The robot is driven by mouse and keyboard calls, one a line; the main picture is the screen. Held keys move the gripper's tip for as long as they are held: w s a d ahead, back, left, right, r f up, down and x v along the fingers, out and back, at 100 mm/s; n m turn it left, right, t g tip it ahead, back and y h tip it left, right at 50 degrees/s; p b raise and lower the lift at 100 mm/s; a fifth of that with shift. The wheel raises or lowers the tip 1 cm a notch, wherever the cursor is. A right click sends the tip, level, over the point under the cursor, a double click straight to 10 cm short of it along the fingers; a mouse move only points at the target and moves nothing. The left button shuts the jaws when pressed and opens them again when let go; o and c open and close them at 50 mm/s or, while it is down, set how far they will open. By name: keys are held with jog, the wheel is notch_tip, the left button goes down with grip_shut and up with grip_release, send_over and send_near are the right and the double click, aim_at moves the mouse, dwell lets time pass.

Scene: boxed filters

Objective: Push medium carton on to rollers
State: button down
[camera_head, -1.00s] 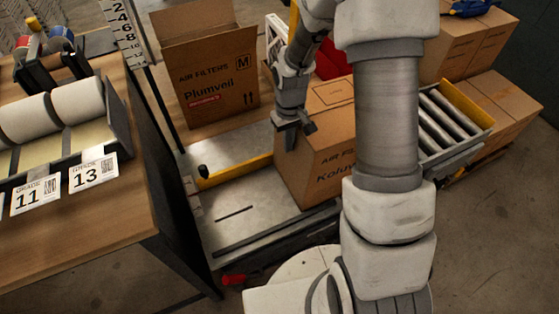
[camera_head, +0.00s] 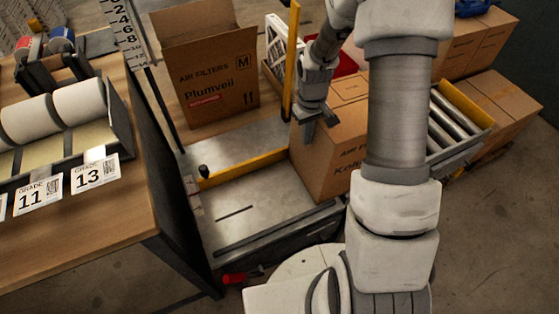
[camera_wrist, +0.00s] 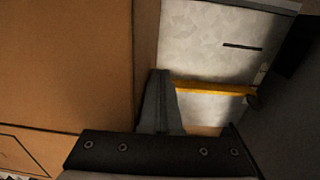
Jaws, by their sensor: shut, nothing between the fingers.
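The closed brown carton (camera_head: 325,163) marked "Air Filters" stands upright at the right end of the metal table (camera_head: 240,212), beside the rollers (camera_head: 455,115). My arm hides its right part, so I cannot tell how far it reaches over the rollers. My gripper (camera_head: 318,117) is shut and empty, against the carton's left side near its top edge. In the wrist view the carton (camera_wrist: 65,65) fills the left, and the gripper's fingers (camera_wrist: 160,100) are close beside its face.
An open "Plumveil" carton (camera_head: 212,85) marked M stands behind the metal table. A yellow bar (camera_head: 235,170) crosses the table and a yellow post (camera_head: 291,60) rises behind. More cartons (camera_head: 495,105) stand at right. A wooden bench (camera_head: 90,230) with filter rolls is at left.

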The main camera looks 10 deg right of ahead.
jog(key=shift+w+d, duration=0.1)
jog(key=shift+d, duration=0.3)
jog(key=shift+w+d+p, duration=0.1)
jog(key=shift+w+d, duration=0.1)
jog(key=shift+d, duration=0.6)
jog(key=shift+w+d+p, duration=0.1)
jog(key=shift+w+d, duration=0.1)
jog(key=shift+d, duration=0.6)
jog(key=shift+w+d+p, duration=0.1)
jog(key=shift+w+d, duration=0.1)
jog(key=shift+d, duration=0.7)
